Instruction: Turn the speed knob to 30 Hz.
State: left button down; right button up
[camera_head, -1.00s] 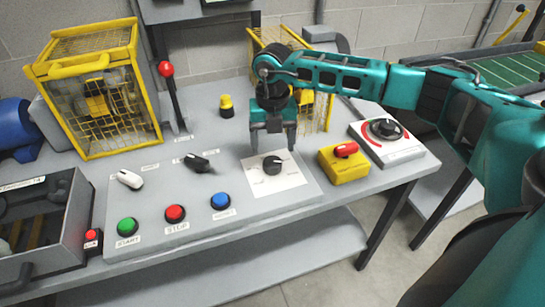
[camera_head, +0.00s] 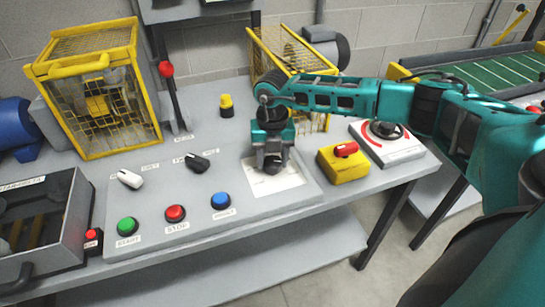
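The speed knob is a dark knob on a white dial plate (camera_head: 290,178) at the right end of the grey control panel (camera_head: 190,195). My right gripper (camera_head: 271,165) points straight down over the dial, with its fingertips low at the knob. The gripper and fingers cover the knob almost wholly, so its pointer and setting are hidden. I cannot tell whether the fingers are closed on it or only around it. My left gripper is not in view.
Green (camera_head: 127,226), red (camera_head: 175,213) and blue (camera_head: 221,200) buttons line the panel's front. White (camera_head: 130,179) and black (camera_head: 197,162) selectors sit behind them. A yellow box with a red switch (camera_head: 345,150) stands right of the dial. A yellow cage (camera_head: 100,95) stands at back left.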

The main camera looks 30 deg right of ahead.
jog(key=c, duration=0.5)
